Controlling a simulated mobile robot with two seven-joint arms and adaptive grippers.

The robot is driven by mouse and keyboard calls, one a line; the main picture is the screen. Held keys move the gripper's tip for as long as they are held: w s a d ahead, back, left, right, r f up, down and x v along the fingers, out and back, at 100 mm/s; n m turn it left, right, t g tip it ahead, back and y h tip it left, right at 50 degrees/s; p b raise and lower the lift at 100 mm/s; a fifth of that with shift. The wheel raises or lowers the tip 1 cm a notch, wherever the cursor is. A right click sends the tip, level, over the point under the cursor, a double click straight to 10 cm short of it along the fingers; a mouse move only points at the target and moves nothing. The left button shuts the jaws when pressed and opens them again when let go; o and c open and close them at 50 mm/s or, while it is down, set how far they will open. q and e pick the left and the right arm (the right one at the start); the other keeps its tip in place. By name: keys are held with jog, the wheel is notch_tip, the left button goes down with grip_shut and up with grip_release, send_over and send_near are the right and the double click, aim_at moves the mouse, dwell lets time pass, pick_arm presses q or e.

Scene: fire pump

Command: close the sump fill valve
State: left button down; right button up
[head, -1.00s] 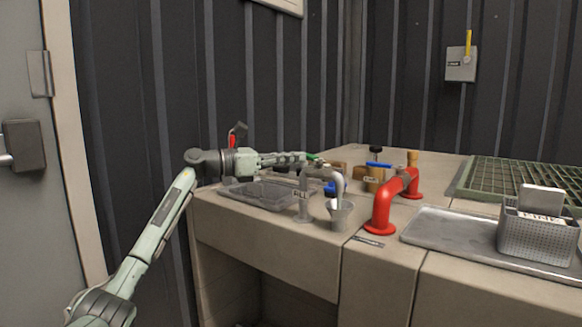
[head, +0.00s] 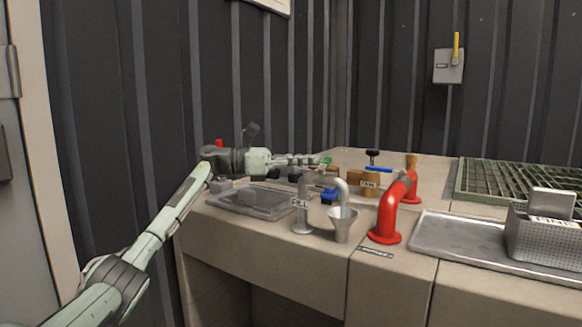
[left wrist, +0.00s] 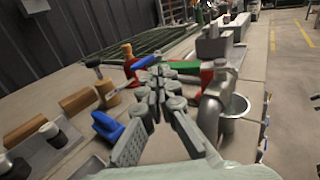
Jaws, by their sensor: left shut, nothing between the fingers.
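The grey gooseneck fill pipe (head: 301,215) carries a FILL label, and its spout hangs over a grey funnel (head: 342,227). A green lever (head: 326,161) shows behind the pipe in the head view; it also shows in the left wrist view (left wrist: 182,66). My left gripper (head: 314,161) is shut and empty, stretched over the counter from the left. Its fingertips (left wrist: 160,76) are close beside the green lever; I cannot tell whether they touch it. The base of the lever is hidden. My right gripper is not in view.
A red pipe (head: 388,218) with a blue lever (head: 379,169) stands right of the funnel. A blue object (head: 328,195) lies behind the fill pipe. A shallow tray (head: 262,207) sits below my left gripper. A perforated bin (head: 545,235) stands on a metal tray (head: 450,243) at right.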

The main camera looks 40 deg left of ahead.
pick_arm(q)
jog(key=shift+x, duration=0.85)
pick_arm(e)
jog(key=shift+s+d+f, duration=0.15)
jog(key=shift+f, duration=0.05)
pick_arm(q)
jog(key=shift+w+d, duration=0.1)
jog(key=shift+w, duration=0.05)
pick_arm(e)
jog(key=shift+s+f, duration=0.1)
